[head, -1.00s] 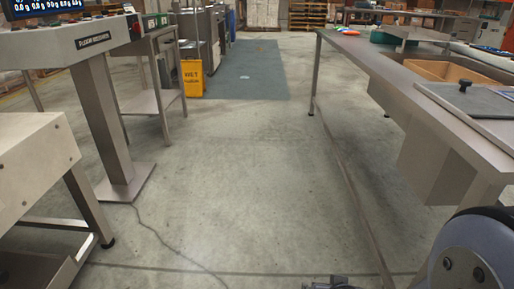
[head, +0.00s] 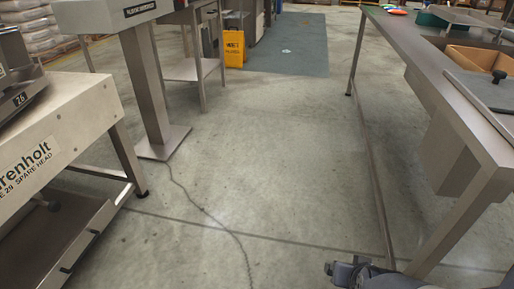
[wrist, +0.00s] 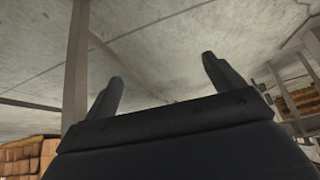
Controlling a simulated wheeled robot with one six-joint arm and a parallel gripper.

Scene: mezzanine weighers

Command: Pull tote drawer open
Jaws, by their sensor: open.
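My gripper (head: 350,272) shows at the bottom edge of the head view, over the floor beside the right bench's leg. In the wrist view its two dark fingers (wrist: 163,72) stand apart with nothing between them. No drawer is clearly labelled as the tote drawer. At the left, a low dark-fronted unit (head: 72,245) with small black handle-like parts sits under a cream machine table. Under the right bench hangs a plain grey metal box (head: 452,158); I cannot tell whether it is a drawer. My gripper touches neither.
The right steel bench (head: 420,55) carries an open brown box (head: 478,60) and a grey lid with a black knob. A cream table (head: 60,130) and a pedestal (head: 150,90) stand left. A cable (head: 205,212) crosses the floor.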

